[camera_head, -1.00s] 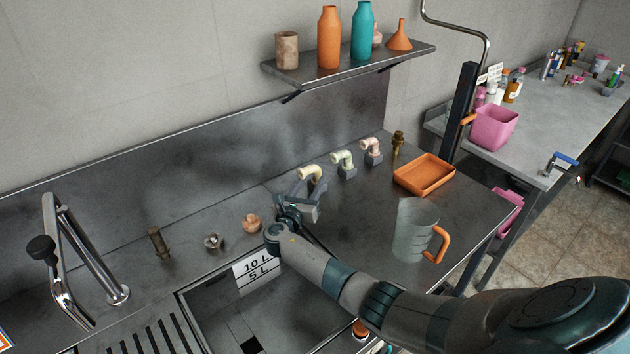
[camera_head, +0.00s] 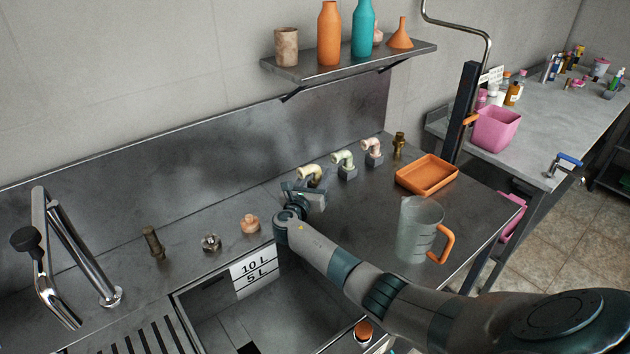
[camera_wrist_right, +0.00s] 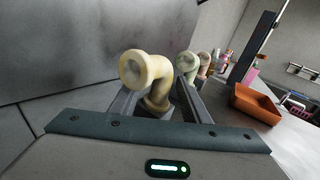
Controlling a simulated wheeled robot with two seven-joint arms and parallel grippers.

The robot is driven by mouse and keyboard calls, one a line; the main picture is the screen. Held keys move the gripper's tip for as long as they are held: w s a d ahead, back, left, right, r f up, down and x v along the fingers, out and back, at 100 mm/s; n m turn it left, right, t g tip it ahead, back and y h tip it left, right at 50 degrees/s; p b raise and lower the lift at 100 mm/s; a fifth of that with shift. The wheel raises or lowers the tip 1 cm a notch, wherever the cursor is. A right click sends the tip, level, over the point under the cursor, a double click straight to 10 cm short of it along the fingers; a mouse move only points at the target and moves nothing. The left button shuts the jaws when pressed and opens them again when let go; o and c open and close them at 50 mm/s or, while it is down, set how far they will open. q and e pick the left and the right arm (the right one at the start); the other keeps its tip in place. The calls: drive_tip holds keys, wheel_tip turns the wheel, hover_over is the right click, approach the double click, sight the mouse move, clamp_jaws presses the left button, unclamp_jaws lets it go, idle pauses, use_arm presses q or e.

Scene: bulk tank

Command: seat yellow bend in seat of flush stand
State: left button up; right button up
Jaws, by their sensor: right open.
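I cannot make out which thing is the flush stand. My left gripper is not in view.
A green bend (camera_head: 344,160) and a pink bend (camera_head: 373,148) stand on grey blocks to the right. An orange tray (camera_head: 427,175) and a clear jug (camera_head: 418,226) stand further right. Brass fittings, a peach fitting (camera_head: 250,224) and the sink (camera_head: 240,310) lie left and in front.

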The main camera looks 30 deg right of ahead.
clamp_jaws()
drive_tip(key=shift+r, duration=0.1)
drive_tip(key=shift+r, duration=0.45)
drive_tip(key=r, duration=0.3)
drive_tip(key=shift+s+d+r+b, duration=0.1)
drive_tip(key=shift+s+d+b, duration=0.1)
drive_tip(key=shift+b, duration=0.1)
drive_tip(key=s+d+r+b, duration=0.1)
drive_tip(key=s+d+r, duration=0.4)
drive_tip(key=s, duration=0.4)
drive_tip(key=shift+s+d+r, duration=0.25)
drive_tip(key=shift+s+r, duration=0.1)
drive_tip(key=shift+r, duration=0.55)
drive_tip(key=shift+a, duration=0.1)
